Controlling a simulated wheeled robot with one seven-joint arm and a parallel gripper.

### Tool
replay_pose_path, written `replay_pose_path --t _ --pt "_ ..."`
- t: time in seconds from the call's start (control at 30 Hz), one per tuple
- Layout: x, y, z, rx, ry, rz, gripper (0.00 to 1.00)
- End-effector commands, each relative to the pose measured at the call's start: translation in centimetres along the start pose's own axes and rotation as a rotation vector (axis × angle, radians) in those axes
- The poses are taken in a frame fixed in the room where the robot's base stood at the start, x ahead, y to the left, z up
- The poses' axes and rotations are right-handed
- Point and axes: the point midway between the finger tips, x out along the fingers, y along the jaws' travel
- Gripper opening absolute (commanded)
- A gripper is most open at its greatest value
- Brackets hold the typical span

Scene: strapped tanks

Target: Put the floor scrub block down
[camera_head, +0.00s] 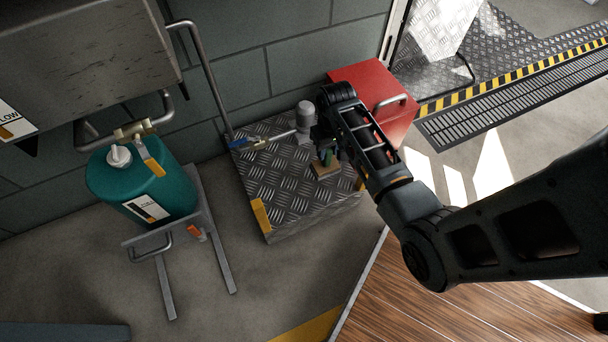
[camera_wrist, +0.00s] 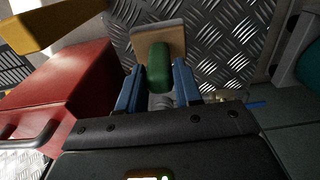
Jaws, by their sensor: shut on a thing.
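The floor scrub block (camera_head: 324,169) has a tan base and a green grip. It is at the right part of a diamond-plate platform (camera_head: 285,185). My gripper (camera_head: 331,156) points down at it and is shut on its green grip. In the wrist view the blue fingers of my gripper (camera_wrist: 158,88) stand on either side of the green grip of the floor scrub block (camera_wrist: 157,62), with the tan base beyond. The diamond plate (camera_wrist: 215,45) fills the background there. I cannot tell whether the base touches the plate or hangs just above it.
A red box (camera_head: 372,90) with a handle stands close behind my gripper. A grey cylinder (camera_head: 305,115) and a pipe with a blue-handled valve (camera_head: 255,143) are at the platform's back. A teal tank (camera_head: 145,185) sits on a stand at left. The platform's front left is bare.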

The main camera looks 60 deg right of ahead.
Motion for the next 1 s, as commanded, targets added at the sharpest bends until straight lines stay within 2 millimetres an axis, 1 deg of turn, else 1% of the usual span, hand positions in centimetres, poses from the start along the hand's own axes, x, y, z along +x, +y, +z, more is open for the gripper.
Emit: replay_pose_path --t 0.03,0.1,0.2,0.33,0.43,0.53,0.73,0.8,1.0 --pt "1.1 -1.2 0.0 -0.004 0.0 0.0 0.01" --pt "2.0 -2.6 0.1 -0.004 0.001 0.0 0.01" --pt "3.0 -4.4 0.1 -0.003 0.001 0.0 0.01" --pt "3.8 -6.0 0.1 -0.002 0.001 0.0 0.01" --pt "4.0 -6.6 0.1 0.0 0.001 0.0 0.01" --pt "4.5 -6.7 0.1 0.001 0.001 0.0 0.01" --pt "7.5 -6.6 0.3 0.002 -0.001 0.0 0.01" --pt "8.0 -6.6 0.3 0.001 0.001 0.0 0.01" --pt "7.9 -6.6 0.3 0.001 0.002 0.0 0.01"
